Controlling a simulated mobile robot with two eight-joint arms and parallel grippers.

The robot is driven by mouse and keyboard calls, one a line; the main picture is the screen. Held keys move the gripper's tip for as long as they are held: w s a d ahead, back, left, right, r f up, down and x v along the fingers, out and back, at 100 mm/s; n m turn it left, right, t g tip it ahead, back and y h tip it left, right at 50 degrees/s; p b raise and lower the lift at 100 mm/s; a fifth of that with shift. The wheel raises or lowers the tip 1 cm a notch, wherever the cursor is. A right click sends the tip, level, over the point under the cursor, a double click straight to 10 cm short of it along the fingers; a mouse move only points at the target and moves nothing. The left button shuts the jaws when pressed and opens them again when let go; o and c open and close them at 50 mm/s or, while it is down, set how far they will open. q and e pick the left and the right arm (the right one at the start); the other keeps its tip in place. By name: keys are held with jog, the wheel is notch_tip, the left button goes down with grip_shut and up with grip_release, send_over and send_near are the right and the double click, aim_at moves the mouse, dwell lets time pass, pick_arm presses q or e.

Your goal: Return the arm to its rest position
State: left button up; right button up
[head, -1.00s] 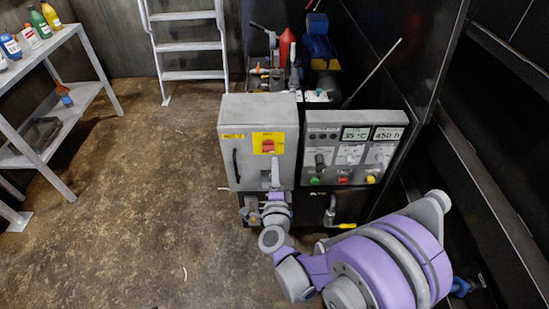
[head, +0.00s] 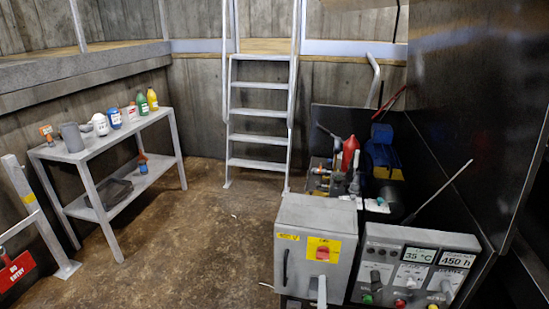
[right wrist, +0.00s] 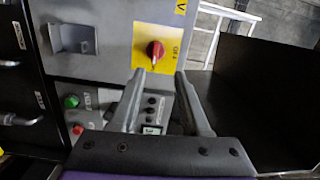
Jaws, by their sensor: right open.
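In the head view, the tip of my right gripper (head: 321,288) shows at the bottom edge, in front of the grey switch box. The rest of my right arm is out of that view. In the right wrist view, my right gripper (right wrist: 160,75) has its two fingers apart with nothing between them. The red rotary switch (right wrist: 155,50) on its yellow plate lies beyond the fingertips; the gap to it is hard to judge. The switch also shows in the head view (head: 322,254). My left gripper is not in view.
A grey control panel (head: 415,262) with displays and coloured buttons stands right of the switch box (head: 300,215). A dark metal wall (head: 475,110) rises at the right. A shelf (head: 100,150) with bottles stands left, and a ladder (head: 260,112) at the back. The floor between is clear.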

jog(key=s+a+r+n+g+y, duration=0.1)
jog(key=s+a+n+g+y, duration=0.45)
jog(key=n, duration=0.65)
jog(key=s+d+f+n+g, duration=0.2)
jog(key=s+d, duration=0.1)
jog(key=s, duration=0.3)
jog(key=s+d+f+n+g+h, duration=0.1)
jog(key=s+d+f+n+g, duration=0.15)
jog(key=s, duration=0.45)
jog(key=s+d+f+n+g, duration=0.2)
jog(key=s+n+g, duration=0.1)
jog(key=s, duration=0.3)
pick_arm(q)
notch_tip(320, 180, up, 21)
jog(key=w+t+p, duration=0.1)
jog(key=p, duration=1.7)
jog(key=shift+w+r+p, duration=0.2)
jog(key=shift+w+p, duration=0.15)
jog(key=shift+p, duration=0.05)
pick_arm(e)
notch_tip(320, 180, up, 21)
jog(key=d, duration=0.1)
jog(key=shift+w+t+h, duration=0.15)
jog(key=shift+t+h, duration=0.2)
jog(key=shift+t, duration=0.05)
